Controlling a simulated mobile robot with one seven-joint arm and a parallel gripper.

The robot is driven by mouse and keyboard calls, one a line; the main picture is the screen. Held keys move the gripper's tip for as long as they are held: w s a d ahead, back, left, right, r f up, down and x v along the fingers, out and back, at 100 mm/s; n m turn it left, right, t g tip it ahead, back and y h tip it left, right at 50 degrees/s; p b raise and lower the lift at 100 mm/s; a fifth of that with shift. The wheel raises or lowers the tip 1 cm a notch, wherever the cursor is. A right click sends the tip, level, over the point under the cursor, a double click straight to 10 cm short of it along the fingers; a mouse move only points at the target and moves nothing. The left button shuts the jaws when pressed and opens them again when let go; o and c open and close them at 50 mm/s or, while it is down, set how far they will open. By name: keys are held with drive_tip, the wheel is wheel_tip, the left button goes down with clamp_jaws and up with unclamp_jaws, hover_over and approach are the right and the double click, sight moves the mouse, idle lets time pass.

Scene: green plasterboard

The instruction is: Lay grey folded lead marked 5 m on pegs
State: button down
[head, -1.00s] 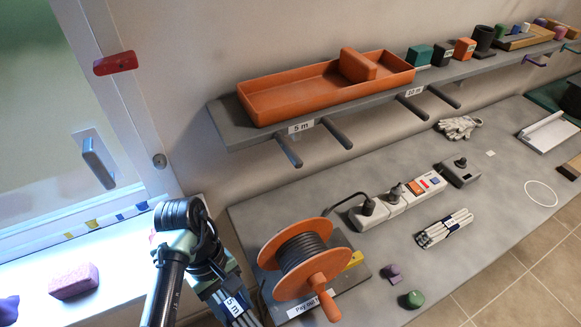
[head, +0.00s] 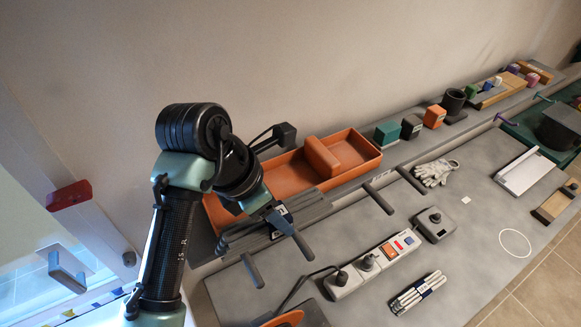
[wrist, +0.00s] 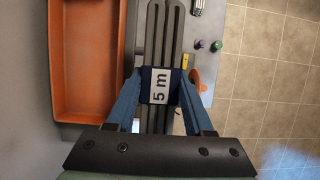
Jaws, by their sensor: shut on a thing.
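My gripper (head: 274,215) is shut on the grey folded lead (head: 312,211) at its dark blue band. In the wrist view the fingers (wrist: 160,82) clasp the band, whose white label (wrist: 160,92) reads 5 m. The folded strands (wrist: 163,35) run lengthwise. In the head view the lead lies level along the front of the grey shelf, at the left pair of pegs, the left peg (head: 251,270) and the right peg (head: 301,242). Peg tips stick out in front of it. I cannot tell whether it touches them. The 5 m shelf label is hidden.
An orange tray (head: 372,167) stands on the shelf just behind the lead; it fills the left of the wrist view (wrist: 85,114). Another peg pair (head: 379,199) is empty to the right. Below are a power strip (head: 369,262), a partly visible orange reel (head: 284,319) and bundled white leads (head: 419,294).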

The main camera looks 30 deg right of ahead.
sight(276, 235)
drive_tip(key=shift+w+d, duration=0.35)
drive_tip(key=shift+w, duration=0.15)
drive_tip(key=shift+s+a+r, duration=0.3)
drive_tip(key=shift+s+a, duration=0.25)
drive_tip(key=shift+s, duration=0.05)
drive_tip(key=shift+s+a+r, duration=0.3)
drive_tip(key=shift+s+a, duration=0.2)
drive_tip(key=shift+s, duration=0.1)
drive_tip(key=shift+w+d+f, duration=0.15)
drive_tip(key=shift+w+d, duration=0.1)
drive_tip(key=f+b, duration=0.1)
drive_tip(key=f, duration=0.2)
drive_tip(key=f+b, duration=0.1)
drive_tip(key=f, duration=0.2)
drive_tip(key=shift+w+d+f, duration=0.2)
drive_tip(key=shift+f, duration=0.2)
drive_tip(key=shift+s+a+f, duration=0.1)
drive_tip(key=shift+a+f, duration=0.05)
drive_tip(key=shift+f, duration=0.4)
drive_tip(key=shift+f, duration=0.65)
drive_tip(key=shift+c, duration=1)
unclamp_jaws()
